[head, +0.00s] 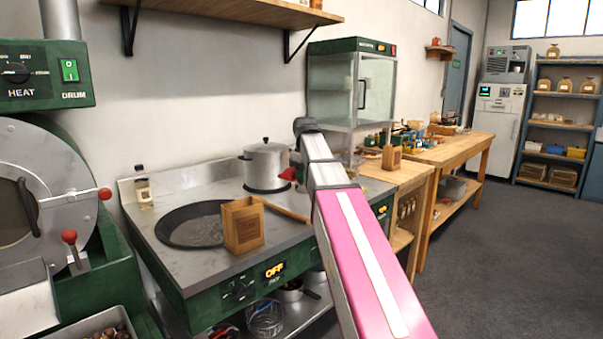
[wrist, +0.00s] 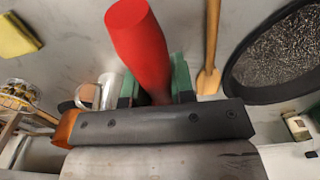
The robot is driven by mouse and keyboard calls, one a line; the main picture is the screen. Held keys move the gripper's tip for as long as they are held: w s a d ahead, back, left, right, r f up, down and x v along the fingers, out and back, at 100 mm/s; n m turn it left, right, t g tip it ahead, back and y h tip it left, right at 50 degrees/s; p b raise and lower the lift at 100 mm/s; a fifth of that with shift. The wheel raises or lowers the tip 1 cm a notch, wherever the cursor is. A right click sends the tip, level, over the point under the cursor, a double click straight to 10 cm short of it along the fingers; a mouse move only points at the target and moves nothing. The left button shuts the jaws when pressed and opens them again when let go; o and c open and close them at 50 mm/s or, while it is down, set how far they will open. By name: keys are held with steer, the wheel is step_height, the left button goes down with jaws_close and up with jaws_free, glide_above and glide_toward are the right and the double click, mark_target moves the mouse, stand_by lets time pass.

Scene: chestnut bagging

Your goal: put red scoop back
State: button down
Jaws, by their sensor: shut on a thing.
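The red scoop shows as a thick red handle (wrist: 140,45) in the wrist view, standing between the two green fingers of my gripper (wrist: 156,88). My gripper is shut on that handle. In the head view a small red part of the scoop (head: 288,174) sticks out to the left of my arm's end, in front of the steel pot. My gripper's fingers are hidden behind my arm in the head view. The scoop appears to be held above the right part of the stove.
The steel stove top (head: 195,262) carries a dark pan (head: 195,226), a wooden box (head: 243,225), a wooden spatula (head: 283,210), a lidded pot (head: 265,165) and a small bottle (head: 143,190). A glass-fronted cabinet (head: 350,85) and a wooden table (head: 455,150) stand beyond. Floor at right is clear.

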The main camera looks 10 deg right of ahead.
mark_target(304, 210)
steer(key=shift+w+f, duration=0.1)
steer(key=shift+f, duration=4.35)
steer(key=shift+f, duration=0.45)
steer(key=c, duration=0.9)
jaws_free()
steer(key=shift+r, duration=0.1)
